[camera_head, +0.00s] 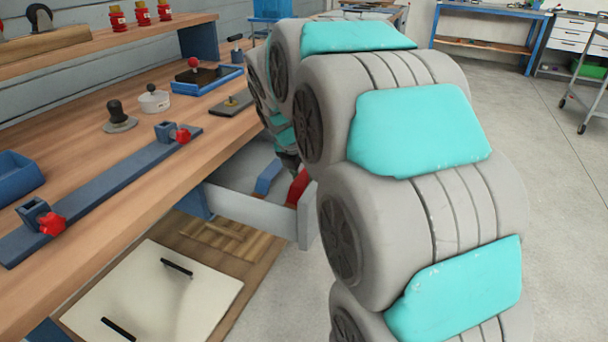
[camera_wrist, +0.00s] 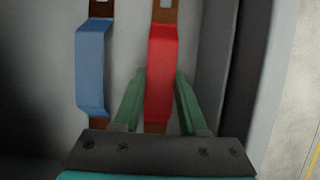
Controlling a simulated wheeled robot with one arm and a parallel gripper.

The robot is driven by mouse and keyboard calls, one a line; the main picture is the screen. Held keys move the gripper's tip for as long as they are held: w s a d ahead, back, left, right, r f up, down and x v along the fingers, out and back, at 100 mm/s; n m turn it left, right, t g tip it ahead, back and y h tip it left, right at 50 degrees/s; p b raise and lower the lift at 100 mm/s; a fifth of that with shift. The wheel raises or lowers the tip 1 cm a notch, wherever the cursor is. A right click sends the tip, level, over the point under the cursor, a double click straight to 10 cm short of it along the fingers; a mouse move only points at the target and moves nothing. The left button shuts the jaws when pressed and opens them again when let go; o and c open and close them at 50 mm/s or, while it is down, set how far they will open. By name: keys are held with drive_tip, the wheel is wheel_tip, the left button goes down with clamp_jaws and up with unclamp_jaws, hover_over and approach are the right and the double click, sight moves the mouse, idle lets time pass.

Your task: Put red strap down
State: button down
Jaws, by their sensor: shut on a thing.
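The red strap (camera_wrist: 161,75) stands between the two green fingers of my gripper (camera_wrist: 160,78) in the wrist view, with brown ends above and below its red middle. My gripper is shut on it. In the head view the red strap (camera_head: 299,187) shows at the right side of an open pale drawer (camera_head: 250,207), beside my arm. Whether it touches the drawer floor cannot be told. A blue strap (camera_wrist: 92,68) lies to its left, apart from my gripper; it also shows in the head view (camera_head: 267,178).
The drawer's right wall is close to my gripper. Open floor lies to the right.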

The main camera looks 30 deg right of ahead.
drive_tip(key=shift+f, duration=0.1)
drive_tip(key=shift+c, duration=2.2)
unclamp_jaws()
drive_tip(key=v, duration=1.2)
